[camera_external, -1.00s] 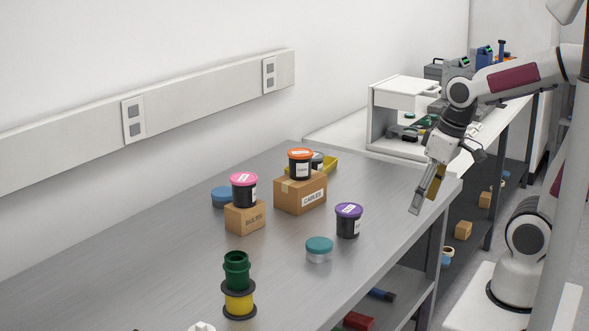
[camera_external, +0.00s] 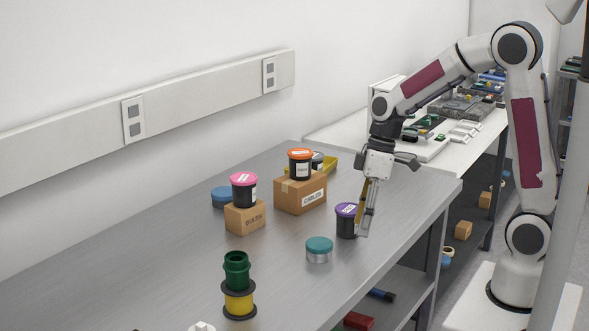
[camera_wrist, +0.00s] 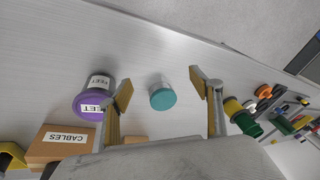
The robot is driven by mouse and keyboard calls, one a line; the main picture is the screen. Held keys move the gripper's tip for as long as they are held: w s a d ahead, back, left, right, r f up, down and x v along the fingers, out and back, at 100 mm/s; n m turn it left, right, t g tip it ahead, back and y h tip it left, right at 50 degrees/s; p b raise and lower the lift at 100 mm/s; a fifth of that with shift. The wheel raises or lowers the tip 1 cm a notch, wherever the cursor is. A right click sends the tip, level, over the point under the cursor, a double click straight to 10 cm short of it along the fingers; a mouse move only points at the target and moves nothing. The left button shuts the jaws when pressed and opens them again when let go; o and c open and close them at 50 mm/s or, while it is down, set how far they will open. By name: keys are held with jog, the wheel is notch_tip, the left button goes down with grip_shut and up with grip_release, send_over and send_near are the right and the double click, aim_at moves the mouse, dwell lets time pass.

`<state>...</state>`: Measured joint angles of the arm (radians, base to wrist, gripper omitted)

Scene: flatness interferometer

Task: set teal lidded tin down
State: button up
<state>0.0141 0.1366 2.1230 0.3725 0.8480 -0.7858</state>
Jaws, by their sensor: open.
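The teal lidded tin (camera_external: 319,250), a short silver tin with a teal lid, stands upright on the grey metal bench near its front edge. In the wrist view the tin (camera_wrist: 162,97) appears between my two fingers, ahead of them and not touching. My gripper (camera_external: 365,233) is open and empty, pointing down beside the black jar with the purple lid (camera_external: 346,211), to the right of the tin. In the wrist view the fingers of my gripper (camera_wrist: 163,92) are spread wide. In the external view the fingers partly cover the purple-lidded jar.
A cardboard box (camera_external: 300,193) carries an orange-lidded jar (camera_external: 300,164); a smaller box (camera_external: 245,217) carries a pink-lidded jar (camera_external: 244,190). A blue-lidded tin (camera_external: 222,197) and yellow tray (camera_external: 331,163) are behind. The left bench surface is clear.

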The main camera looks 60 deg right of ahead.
aim_at(320, 242)
jog(key=w+n, duration=0.1)
jog(key=w+a, duration=0.1)
jog(key=w+f+n, duration=0.1)
jog(key=shift+w+a+n+y, duration=0.2)
jog(key=shift+w+n+y, duration=0.05)
jog(key=shift+n+y, duration=0.05)
jog(key=w+n, duration=0.1)
jog(key=w+a+r+n, duration=0.1)
jog(key=n, duration=0.1)
jog(key=w+n+t, duration=0.1)
jog(key=shift+w+a+r+n+y, duration=0.1)
jog(key=shift+a+r+n+y, duration=0.05)
jog(key=shift+r+n+y, duration=0.2)
jog(key=shift+f, duration=0.1)
jog(key=shift+x, duration=1.3)
jog(key=shift+f, duration=0.15)
jog(key=shift+w+x, duration=0.15)
jog(key=shift+x, duration=1.1)
jog(key=shift+w+x, duration=0.1)
jog(key=shift+x, duration=1.15)
